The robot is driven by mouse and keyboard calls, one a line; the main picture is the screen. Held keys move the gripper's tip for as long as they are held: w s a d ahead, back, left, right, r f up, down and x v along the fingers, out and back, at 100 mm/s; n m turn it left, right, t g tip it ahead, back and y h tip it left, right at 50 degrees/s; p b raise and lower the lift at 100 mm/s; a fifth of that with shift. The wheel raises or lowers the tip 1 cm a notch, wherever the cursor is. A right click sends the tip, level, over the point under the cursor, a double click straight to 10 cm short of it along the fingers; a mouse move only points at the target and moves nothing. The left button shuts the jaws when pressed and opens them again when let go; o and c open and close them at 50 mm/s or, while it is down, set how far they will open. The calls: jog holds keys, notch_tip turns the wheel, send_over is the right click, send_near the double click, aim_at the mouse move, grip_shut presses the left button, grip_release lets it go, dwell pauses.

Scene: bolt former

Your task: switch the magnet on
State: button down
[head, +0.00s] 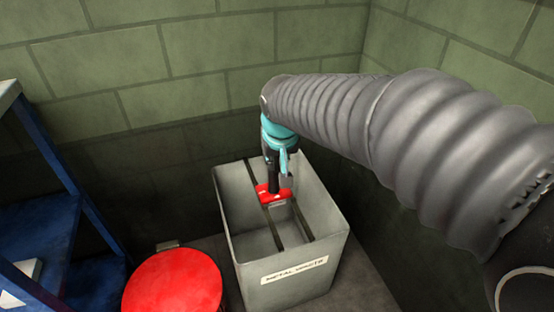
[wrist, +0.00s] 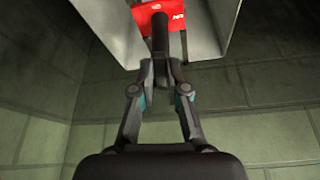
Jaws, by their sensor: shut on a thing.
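The magnet is a red block (head: 283,197) with a dark upright handle; it is over the opening of the grey bin. In the wrist view the red block (wrist: 180,22) shows white markings, and its black handle (wrist: 160,38) stands between my fingers. My gripper (head: 279,172) points down over the bin and is shut on the handle; the fingers also show in the wrist view (wrist: 161,70). I cannot tell whether the block rests on the bin's bars. No clear on or off sign can be read.
The grey bin (head: 246,262) has a "METAL WASTE" label and two dark bars across its opening. A red round lid (head: 174,285) is at its left. A blue shelf (head: 38,225) stands at far left. Green block walls (head: 150,55) close in behind and at right.

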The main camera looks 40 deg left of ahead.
jog(key=shift+w+d+n+g, duration=0.3)
jog(key=shift+w+n, duration=0.2)
jog(key=shift+n, duration=0.7)
jog(key=c, duration=1.2)
grip_release()
jog(key=shift+o, duration=0.2)
jog(key=v, duration=1.2)
jog(key=shift+d, duration=0.25)
jog(key=shift+y, duration=0.3)
